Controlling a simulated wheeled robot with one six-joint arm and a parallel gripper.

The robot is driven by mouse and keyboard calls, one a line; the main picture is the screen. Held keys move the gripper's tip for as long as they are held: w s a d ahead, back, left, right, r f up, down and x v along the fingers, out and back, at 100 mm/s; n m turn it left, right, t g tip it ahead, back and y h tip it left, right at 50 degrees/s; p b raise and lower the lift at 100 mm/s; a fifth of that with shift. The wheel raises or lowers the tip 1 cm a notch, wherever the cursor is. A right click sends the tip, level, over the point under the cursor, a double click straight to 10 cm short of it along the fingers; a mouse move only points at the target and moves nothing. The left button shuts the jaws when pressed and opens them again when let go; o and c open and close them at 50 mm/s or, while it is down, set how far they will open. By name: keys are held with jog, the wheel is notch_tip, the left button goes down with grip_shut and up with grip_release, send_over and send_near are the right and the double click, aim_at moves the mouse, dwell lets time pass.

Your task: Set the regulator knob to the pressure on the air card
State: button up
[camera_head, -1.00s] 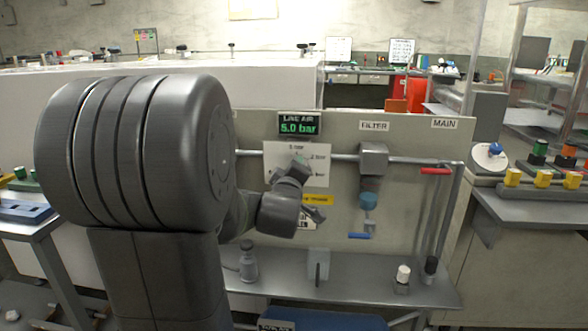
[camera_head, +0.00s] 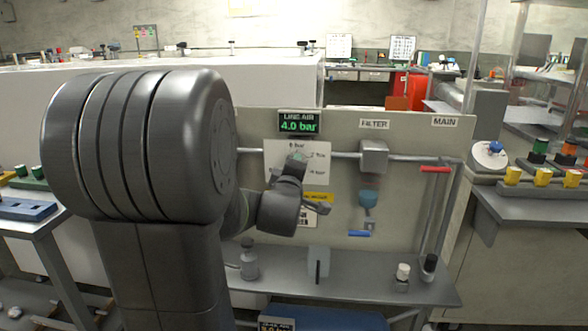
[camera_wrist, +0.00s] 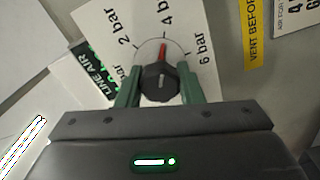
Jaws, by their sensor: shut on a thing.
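In the wrist view, the regulator knob (camera_wrist: 160,84) is a dark faceted knob with a red pointer, set on a white dial plate (camera_wrist: 112,28) marked 2, 4 and 6 bar. The pointer aims close to the 4 bar mark. My gripper (camera_wrist: 158,90) is shut on the knob, one green finger on each side. In the head view, the LINE AIR display (camera_head: 299,123) reads 4.0 bar. My arm hides the knob there. Part of the air card (camera_wrist: 301,18) shows at the upper right of the wrist view, with a 4 and a 6 visible but cut off.
A yellow VENT BEFORE strip (camera_wrist: 257,30) lies between dial and card. Right of the dial are the filter block (camera_head: 373,157), a blue-handled valve (camera_head: 360,233) and the red MAIN lever (camera_head: 435,169). Small bottles stand on the shelf (camera_head: 350,283) below.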

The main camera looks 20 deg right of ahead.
jog(key=o, duration=1)
jog(key=shift+c, duration=0.2)
jog(key=p+v, duration=0.1)
jog(key=v, duration=1.3)
jog(key=shift+p, duration=0.4)
jog(key=shift+w+d, duration=0.1)
jog(key=shift+d, duration=0.1)
jog(key=b+x, duration=0.1)
jog(key=x, duration=1.2)
jog(key=shift+w+b, duration=0.3)
jog(key=shift+b, duration=0.1)
